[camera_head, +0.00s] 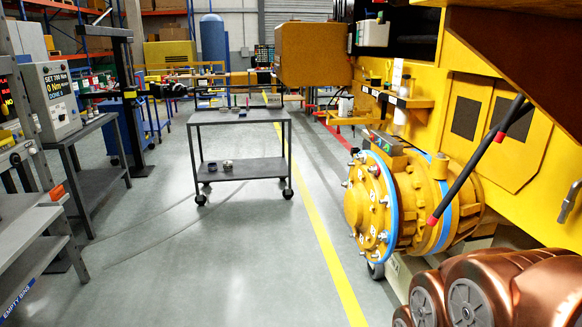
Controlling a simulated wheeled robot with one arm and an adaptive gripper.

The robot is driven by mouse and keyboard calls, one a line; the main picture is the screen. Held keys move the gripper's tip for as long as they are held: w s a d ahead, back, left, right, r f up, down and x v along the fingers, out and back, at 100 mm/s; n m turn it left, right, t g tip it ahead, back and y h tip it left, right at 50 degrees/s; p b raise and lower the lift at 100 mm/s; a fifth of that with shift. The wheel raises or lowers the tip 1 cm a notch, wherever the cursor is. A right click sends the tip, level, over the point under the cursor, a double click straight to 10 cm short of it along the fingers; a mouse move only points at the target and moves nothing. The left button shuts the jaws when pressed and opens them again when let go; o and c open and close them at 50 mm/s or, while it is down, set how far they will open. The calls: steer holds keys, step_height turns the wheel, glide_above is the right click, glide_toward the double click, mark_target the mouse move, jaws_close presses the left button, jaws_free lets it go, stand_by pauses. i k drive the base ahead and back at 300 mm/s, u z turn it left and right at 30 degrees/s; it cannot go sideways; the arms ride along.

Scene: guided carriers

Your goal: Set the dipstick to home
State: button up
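I cannot make out a dipstick for certain. The yellow carrier (455,120) fills the right side, with a large round yellow hub (373,205) edged in blue and set with bolts. A long black bar with red marks (470,170) slants down in front of the carrier to a red tip beside the hub; I cannot tell what it is. Copper-coloured rounded links at the bottom right look like my own arm. My gripper is not in view.
A grey two-shelf trolley (240,117) with small items stands in the middle. A bench with a torque display (50,98) and a rack marked "EMPTY BINS" (25,290) stand at left. The grey floor (215,265) between is clear, with a yellow line (335,270).

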mark_target(387, 64)
steer(key=u, duration=0.1)
steer(key=i, duration=4.35)
steer(key=z, duration=0.05)
